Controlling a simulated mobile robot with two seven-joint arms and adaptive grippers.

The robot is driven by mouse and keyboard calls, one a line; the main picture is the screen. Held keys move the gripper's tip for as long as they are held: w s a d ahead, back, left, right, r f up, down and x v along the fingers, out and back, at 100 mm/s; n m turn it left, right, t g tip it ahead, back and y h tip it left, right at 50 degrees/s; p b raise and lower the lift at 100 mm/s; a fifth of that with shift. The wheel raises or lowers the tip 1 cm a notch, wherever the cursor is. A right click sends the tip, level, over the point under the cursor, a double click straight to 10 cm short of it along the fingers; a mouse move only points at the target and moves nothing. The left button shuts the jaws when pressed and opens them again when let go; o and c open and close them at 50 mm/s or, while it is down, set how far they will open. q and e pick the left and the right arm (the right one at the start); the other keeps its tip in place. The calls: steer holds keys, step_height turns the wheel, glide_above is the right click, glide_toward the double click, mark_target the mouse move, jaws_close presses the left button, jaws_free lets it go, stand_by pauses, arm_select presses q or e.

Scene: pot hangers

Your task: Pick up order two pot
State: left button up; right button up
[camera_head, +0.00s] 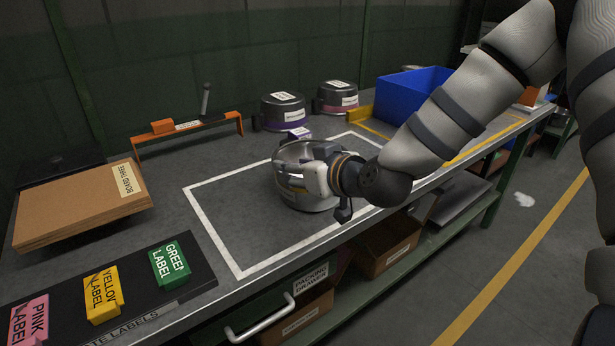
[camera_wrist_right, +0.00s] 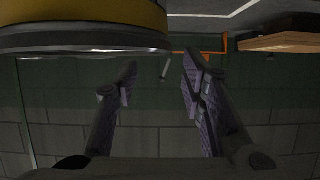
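A silvery pot (camera_head: 300,203) stands on the bench inside a white outlined area. In the right wrist view a pot with a yellow band and metal rim (camera_wrist_right: 85,35) shows at upper left. My right gripper (camera_head: 296,175) is in front of the silvery pot and hides part of it. In the wrist view its two fingers (camera_wrist_right: 158,72) are apart with nothing between them. Whether a finger touches the pot is unclear. Two dark lidded pots stand farther back, one with a purple band (camera_head: 284,118) and one with a pinkish band (camera_head: 337,101). My left gripper is not in view.
A blue bin (camera_head: 395,97) stands at the back right. The left half of the white outlined area is clear. Boxes (camera_head: 388,250) sit on the shelf below.

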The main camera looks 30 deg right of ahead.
steer(key=w+f, duration=0.2)
steer(key=w+f+b, duration=0.1)
steer(key=w, duration=0.1)
steer(key=shift+a, duration=0.3)
steer(key=shift+w, duration=0.4)
steer(key=shift+r, duration=0.25)
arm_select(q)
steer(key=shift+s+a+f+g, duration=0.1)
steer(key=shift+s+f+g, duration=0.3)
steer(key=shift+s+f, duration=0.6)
arm_select(e)
jaws_close()
